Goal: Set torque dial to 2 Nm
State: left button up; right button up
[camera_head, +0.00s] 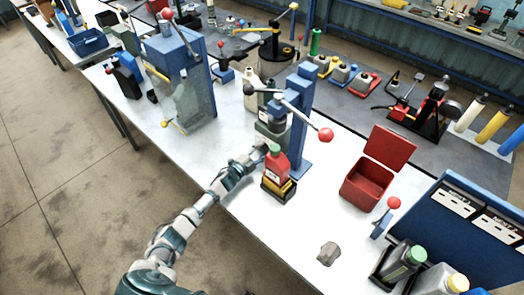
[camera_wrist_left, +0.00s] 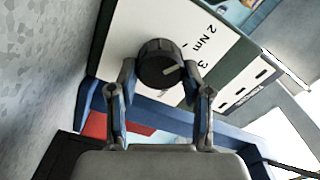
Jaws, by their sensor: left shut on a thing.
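The torque dial (camera_wrist_left: 158,62) is a round black knob with a pale pointer line, on a white panel (camera_wrist_left: 140,20) marked "2 Nm" and "3". The pointer line slants to the right, roughly toward the "3" and away from the "2 Nm" label. My left gripper (camera_wrist_left: 158,78) is shut on the dial, one finger on each side of it. In the head view my left gripper (camera_head: 256,157) is at the blue press stand (camera_head: 301,120) with a red-balled lever. The dial cannot be made out there. My right gripper is not in view.
An open red box (camera_head: 366,187) and a grey lump (camera_head: 328,253) are to the right. A larger blue machine (camera_head: 183,75) stands to the left.

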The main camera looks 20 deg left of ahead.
pick_arm(q)
jog(key=shift+a+f, duration=0.2)
jog(key=shift+a, duration=0.05)
jog(key=o, duration=0.9)
jog(key=shift+o, duration=1.3)
jog(key=shift+w+a, duration=0.1)
jog(key=v, duration=1.1)
jog(key=shift+s+a, duration=0.3)
jog(key=shift+s, duration=0.2)
jog(key=shift+d, duration=0.15)
